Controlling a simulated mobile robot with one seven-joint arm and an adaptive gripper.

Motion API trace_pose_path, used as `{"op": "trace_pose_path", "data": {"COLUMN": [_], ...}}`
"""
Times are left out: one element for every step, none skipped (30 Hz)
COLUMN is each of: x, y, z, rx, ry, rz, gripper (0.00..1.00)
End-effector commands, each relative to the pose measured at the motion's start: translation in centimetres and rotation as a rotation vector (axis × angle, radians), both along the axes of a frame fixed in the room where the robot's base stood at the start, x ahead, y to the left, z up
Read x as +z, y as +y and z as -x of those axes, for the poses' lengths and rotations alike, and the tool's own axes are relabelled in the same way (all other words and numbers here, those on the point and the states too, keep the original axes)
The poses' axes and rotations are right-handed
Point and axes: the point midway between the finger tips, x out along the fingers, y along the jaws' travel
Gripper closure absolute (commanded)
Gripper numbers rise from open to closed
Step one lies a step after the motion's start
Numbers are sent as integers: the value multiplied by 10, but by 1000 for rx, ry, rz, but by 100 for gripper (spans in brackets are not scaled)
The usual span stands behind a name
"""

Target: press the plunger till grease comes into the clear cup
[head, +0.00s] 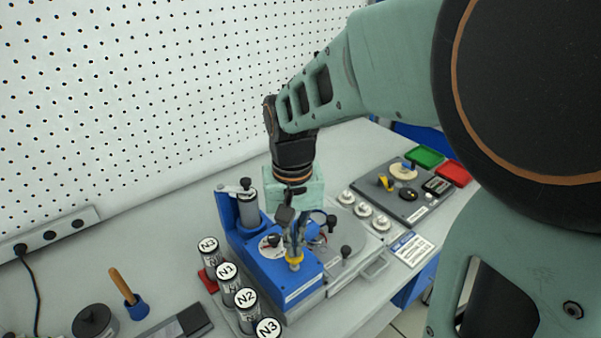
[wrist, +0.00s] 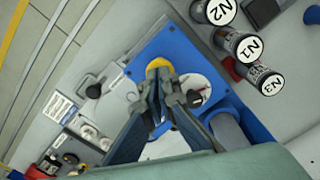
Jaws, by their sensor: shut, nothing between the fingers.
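The blue pump unit (head: 280,284) stands on the bench below my arm, and its blue top shows in the wrist view (wrist: 190,45). A round yellow part (head: 295,264), which looks like the plunger head, sits on its front top. It also shows in the wrist view (wrist: 158,64). My gripper (head: 294,252) points down with its fingers shut and empty, the tips right at the yellow part. In the wrist view the fingertips (wrist: 168,76) overlap its edge; I cannot tell if they touch. A round white dial (wrist: 197,88) is beside the fingers. I cannot make out the clear cup.
Several labelled canisters (head: 246,300) stand left of the unit. A grey cylinder (head: 248,208) rises at its back. A grey lidded box (head: 345,245) adjoins on the right, with a control panel (head: 405,190) beyond. A wooden-handled tool (head: 122,288) stands at left.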

Motion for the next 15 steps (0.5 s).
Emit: {"op": "trace_pose_path", "data": {"x": [7,9,12,14,16,19,21,24,26,28,31,33,36,38,40], "y": [0,0,0,0,0,0,0,0,0,0,0,0,0,0,0], "z": [0,0,-1,-1,-1,-1,-1,-1,-1,-1,-1,-1,-1,-1,-1], "rx": [0,0,0,0,0,0,0,0,0,0,0,0,0,0,0], "ry": [-1,-1,-2,-2,-2,-2,-2,-2,-3,-3,-3,-3,-2,-2,-2], "rz": [0,0,0,0,0,0,0,0,0,0,0,0,0,0,0], "gripper": [100,100,100,100,100,100,100,100,100,100,100,100,100,100,100]}}
